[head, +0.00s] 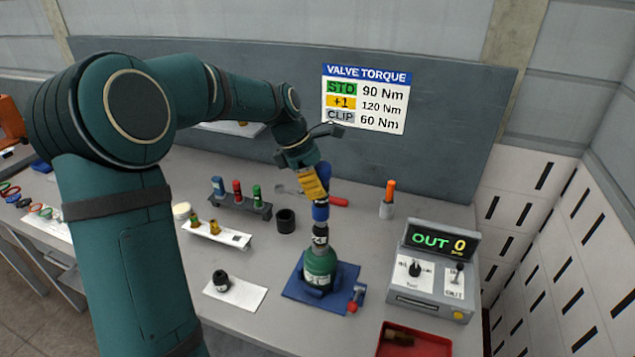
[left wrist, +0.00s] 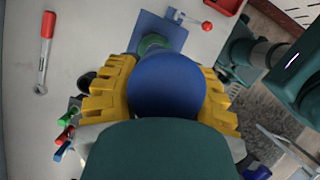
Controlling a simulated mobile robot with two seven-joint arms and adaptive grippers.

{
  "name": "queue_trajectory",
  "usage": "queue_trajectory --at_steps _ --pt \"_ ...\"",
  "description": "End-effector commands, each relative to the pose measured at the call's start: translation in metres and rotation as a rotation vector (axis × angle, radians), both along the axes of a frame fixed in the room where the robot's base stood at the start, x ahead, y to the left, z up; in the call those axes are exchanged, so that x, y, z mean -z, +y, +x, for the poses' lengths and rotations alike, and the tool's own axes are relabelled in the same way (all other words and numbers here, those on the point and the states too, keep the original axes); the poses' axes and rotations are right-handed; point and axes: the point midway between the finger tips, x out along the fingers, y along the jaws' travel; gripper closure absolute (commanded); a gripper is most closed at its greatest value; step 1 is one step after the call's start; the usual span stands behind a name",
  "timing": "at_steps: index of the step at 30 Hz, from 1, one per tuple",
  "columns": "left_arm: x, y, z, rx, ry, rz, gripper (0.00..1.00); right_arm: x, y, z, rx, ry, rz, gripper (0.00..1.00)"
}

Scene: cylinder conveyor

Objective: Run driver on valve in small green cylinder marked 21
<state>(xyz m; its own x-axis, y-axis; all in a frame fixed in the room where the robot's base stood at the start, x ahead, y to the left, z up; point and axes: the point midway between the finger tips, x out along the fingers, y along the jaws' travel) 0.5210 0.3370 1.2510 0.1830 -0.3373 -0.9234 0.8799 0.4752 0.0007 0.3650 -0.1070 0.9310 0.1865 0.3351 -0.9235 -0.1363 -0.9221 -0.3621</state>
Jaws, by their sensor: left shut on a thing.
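A small green cylinder (head: 320,268) stands upright on a blue mat (head: 345,283). A label on its front is too small to read surely. My left gripper (head: 317,192) is shut on a blue-bodied driver (head: 320,211) and holds it nearly upright above the cylinder. The driver's dark lower end meets the cylinder's top; the valve is hidden there. In the left wrist view the yellow fingers close around the driver's round blue end (left wrist: 167,85), with the green cylinder (left wrist: 154,43) partly hidden behind. My right gripper is not in view.
A control box (head: 432,270) reading OUT 0 stands at the right, with a red tray (head: 415,342) in front. A red-handled clamp (head: 355,299) is at the mat's edge. A rack (head: 240,203) of coloured bits and a black cup (head: 286,221) stand left. A torque chart (head: 366,98) hangs behind.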

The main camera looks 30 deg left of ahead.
Motion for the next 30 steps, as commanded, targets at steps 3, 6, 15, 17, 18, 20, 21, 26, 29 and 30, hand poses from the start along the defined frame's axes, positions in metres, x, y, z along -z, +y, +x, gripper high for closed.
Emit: queue_trajectory --at_steps 3,6,15,17,18,20,21,26,29,30 --pt "-0.0013 -0.0003 0.0005 0.000 -0.002 0.000 1.00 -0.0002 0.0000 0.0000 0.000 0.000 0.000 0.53" --pt "-0.0011 -0.0002 0.0005 0.000 -0.002 0.000 1.00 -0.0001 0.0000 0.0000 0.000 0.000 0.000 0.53" --pt "-0.0009 -0.0002 0.0004 0.000 -0.002 0.000 1.00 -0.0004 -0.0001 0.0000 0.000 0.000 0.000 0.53" --pt "-0.0005 -0.0002 0.0004 0.000 -0.002 0.000 1.00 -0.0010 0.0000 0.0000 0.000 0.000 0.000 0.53" --pt "-0.0001 -0.0002 0.0005 0.000 -0.002 0.000 1.00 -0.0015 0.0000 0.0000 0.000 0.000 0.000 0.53" --pt "0.0006 -0.0002 0.0004 0.000 -0.002 0.000 1.00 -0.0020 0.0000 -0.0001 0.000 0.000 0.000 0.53" --pt "0.0009 -0.0002 0.0004 0.000 -0.002 0.000 1.00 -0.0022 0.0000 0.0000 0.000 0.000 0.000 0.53" --pt "0.0025 -0.0003 0.0004 0.001 -0.003 0.000 1.00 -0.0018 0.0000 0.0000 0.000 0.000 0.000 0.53" --pt "0.0040 -0.0005 0.0004 0.001 -0.002 0.000 1.00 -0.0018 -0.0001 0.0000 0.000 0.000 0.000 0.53" --pt "0.0043 -0.0004 0.0003 0.001 -0.002 0.000 1.00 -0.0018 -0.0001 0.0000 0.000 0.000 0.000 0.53"
